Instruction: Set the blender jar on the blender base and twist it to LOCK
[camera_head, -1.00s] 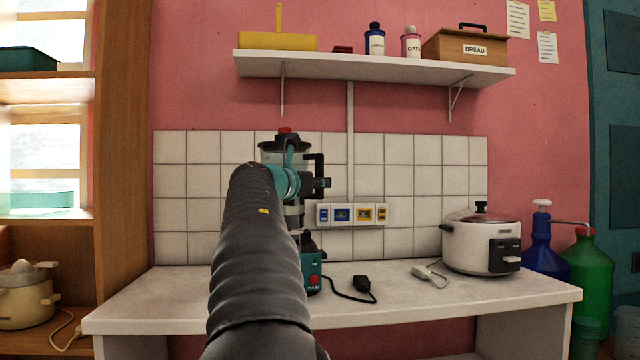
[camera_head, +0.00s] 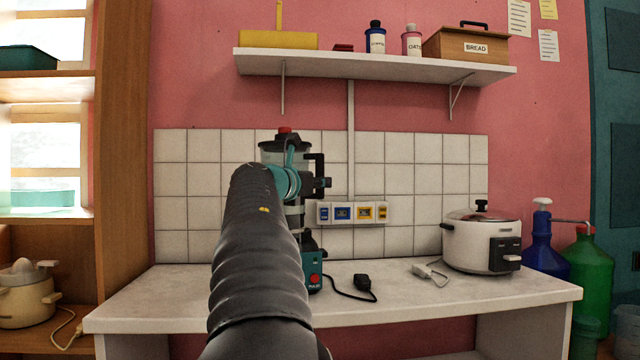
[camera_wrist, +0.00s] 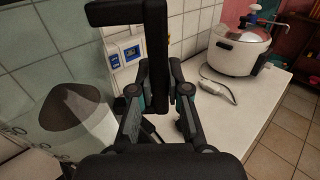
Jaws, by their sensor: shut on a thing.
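The blender jar (camera_head: 270,157), clear with a dark lid and red knob, stands upright at the middle of the counter in the head view, partly behind my arm. Its black handle (camera_head: 320,163) is on its right side. My gripper (camera_wrist: 158,98) is shut on this handle (camera_wrist: 156,50) in the wrist view. The see-through jar wall with markings fills the lower left there (camera_wrist: 75,125). The teal blender base (camera_head: 313,268) with a red button stands below the jar. My arm hides much of the join, so I cannot tell whether jar and base touch.
A black plug (camera_head: 364,282) on a cord lies right of the base. A white rice cooker (camera_head: 470,240) stands farther right on the counter (camera_head: 420,308). A socket panel (camera_head: 353,213) is on the tiles behind. A loaded shelf (camera_head: 380,68) hangs above.

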